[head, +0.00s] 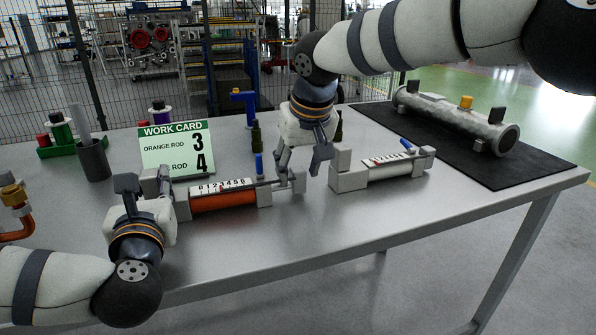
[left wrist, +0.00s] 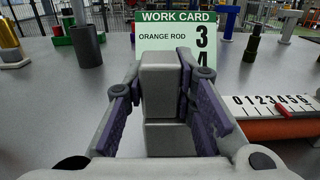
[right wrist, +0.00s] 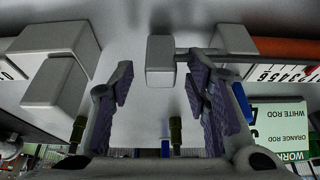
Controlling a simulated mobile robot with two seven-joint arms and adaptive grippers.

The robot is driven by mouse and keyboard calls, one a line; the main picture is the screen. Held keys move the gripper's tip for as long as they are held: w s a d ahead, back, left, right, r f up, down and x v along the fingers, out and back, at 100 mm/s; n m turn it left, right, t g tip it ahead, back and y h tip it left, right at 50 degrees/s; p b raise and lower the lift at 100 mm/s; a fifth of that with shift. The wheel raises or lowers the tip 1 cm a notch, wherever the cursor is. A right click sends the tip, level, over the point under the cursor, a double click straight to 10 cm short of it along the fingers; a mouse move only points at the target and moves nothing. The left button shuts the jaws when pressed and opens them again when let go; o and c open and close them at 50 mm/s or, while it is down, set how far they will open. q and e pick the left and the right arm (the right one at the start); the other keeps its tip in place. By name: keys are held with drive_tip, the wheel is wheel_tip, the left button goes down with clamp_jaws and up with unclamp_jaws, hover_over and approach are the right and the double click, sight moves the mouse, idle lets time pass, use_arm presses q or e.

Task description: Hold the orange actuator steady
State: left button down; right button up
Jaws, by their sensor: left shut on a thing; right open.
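The orange actuator (head: 225,201) lies on the bench with a numbered scale along its top and a red pointer (left wrist: 282,108). My left gripper (head: 152,185) is shut on the grey end block (left wrist: 162,88) at its left end. A thin rod runs from its right end to a small grey rod-end block (right wrist: 160,62). My right gripper (head: 304,162) is open above that block; in the right wrist view the block lies between its spread fingers, with no clear contact. The work card (head: 176,149) reads orange rod 3; the second line, partly hidden, shows 4.
A white actuator (head: 392,171) lies to the right with its own scale and grey blocks. A grey cylinder (head: 455,118) rests on a black mat (head: 535,160). A dark cup (head: 93,160) and a green spool tray (head: 60,150) stand at left. The front of the bench is clear.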

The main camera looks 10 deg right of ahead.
drive_tip(key=shift+w+f, duration=0.25)
drive_tip(key=shift+f, duration=0.35)
clamp_jaws()
drive_tip(key=shift+d, duration=0.15)
unclamp_jaws()
drive_tip(key=v, duration=1.2)
